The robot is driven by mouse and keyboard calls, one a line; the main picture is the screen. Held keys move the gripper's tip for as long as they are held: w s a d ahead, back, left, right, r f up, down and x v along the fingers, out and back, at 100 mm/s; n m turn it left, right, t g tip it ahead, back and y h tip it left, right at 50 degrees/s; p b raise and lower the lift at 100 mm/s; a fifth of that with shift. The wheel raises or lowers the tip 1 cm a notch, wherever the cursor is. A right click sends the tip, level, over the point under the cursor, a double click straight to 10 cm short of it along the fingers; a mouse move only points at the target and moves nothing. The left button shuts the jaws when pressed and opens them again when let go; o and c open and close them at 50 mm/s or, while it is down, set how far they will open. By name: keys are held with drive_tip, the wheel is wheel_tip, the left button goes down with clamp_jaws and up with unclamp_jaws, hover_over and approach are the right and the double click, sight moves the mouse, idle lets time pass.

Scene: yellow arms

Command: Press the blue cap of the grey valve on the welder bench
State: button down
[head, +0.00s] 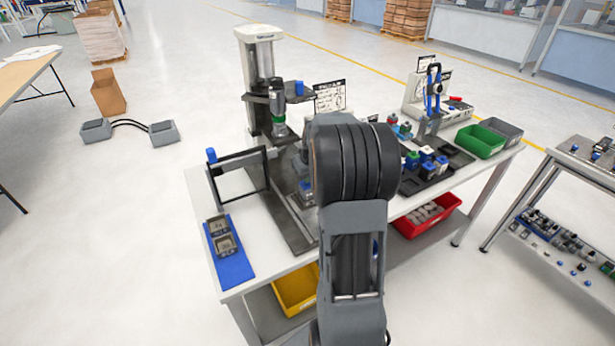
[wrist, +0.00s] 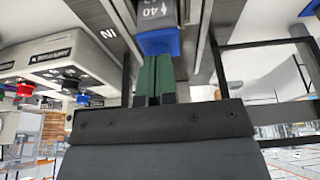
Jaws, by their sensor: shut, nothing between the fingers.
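The grey valve (wrist: 155,12) shows in the wrist view with "40" printed on its body. Its blue cap (wrist: 158,44) faces my gripper (wrist: 154,62). My gripper's green fingers are closed together, empty, with their tips at the cap's edge. I cannot tell whether they touch it. In the head view, a grey and blue part (head: 306,188) shows beside my arm on the welder bench (head: 265,277). My gripper is hidden behind my arm in that view.
The welder column (head: 258,70) stands behind the work spot. A black frame (head: 240,175) stands to its left, near a blue tray (head: 228,250). A black tray of small parts (head: 440,178) and a green bin (head: 478,142) lie to the right.

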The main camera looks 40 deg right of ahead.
drive_tip(key=shift+s+a+f, duration=0.2)
drive_tip(key=shift+s+f, duration=0.15)
drive_tip(key=shift+f, duration=0.4)
drive_tip(key=r+p, duration=0.2)
drive_tip(key=r, duration=0.1)
drive_tip(key=r+p, duration=0.1)
drive_tip(key=r, duration=0.1)
drive_tip(key=shift+w+d, duration=0.2)
drive_tip(key=shift+w, duration=0.1)
drive_tip(key=b+v, duration=0.1)
drive_tip(key=v, duration=0.9)
drive_tip(key=shift+r, duration=0.3)
drive_tip(key=shift+w, duration=0.15)
drive_tip(key=s+a+f, duration=0.2)
drive_tip(key=s+a, duration=0.5)
drive_tip(key=a, duration=0.4)
drive_tip(key=s+a+f+n, duration=0.1)
drive_tip(key=s+a+f, duration=0.2)
drive_tip(key=s+a, duration=0.4)
drive_tip(key=a, duration=0.5)
drive_tip(key=shift+s+n+t+y, duration=0.25)
drive_tip(key=shift+n+t+y, duration=0.05)
